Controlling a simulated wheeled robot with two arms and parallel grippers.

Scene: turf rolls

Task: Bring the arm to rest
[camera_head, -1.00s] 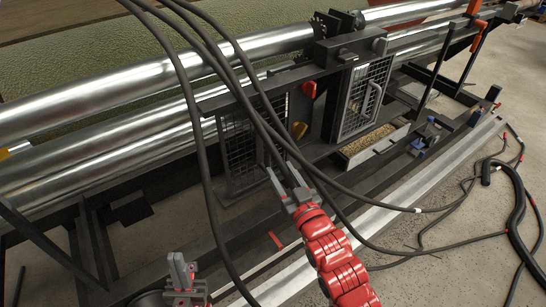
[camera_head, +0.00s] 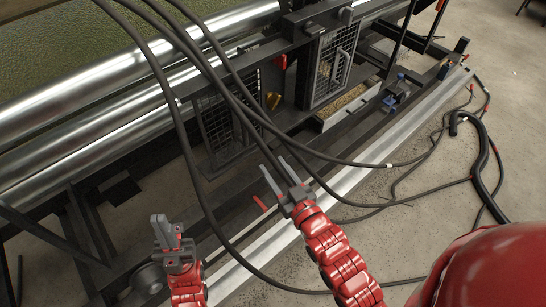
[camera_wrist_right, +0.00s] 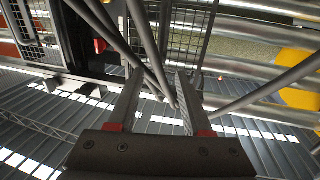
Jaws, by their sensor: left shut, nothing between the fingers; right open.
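My right gripper (camera_head: 283,178) is open and empty in the head view, at the end of the red arm that reaches up from the bottom. It is over the floor rail, in front of the mesh gates, with black cables crossing close by. In the right wrist view its two grey fingers (camera_wrist_right: 156,105) stand apart with nothing between them; cables pass beyond them. My left gripper (camera_head: 166,228) is at the lower left of the head view, pointing up, with its fingers together and nothing held.
Shiny metal rollers (camera_head: 90,95) run across the upper left. A mesh gate (camera_head: 332,62) and a second mesh gate (camera_head: 222,122) stand on the dark frame. Black cables (camera_head: 196,150) hang across the middle. A pale rail (camera_head: 345,178) runs along the floor.

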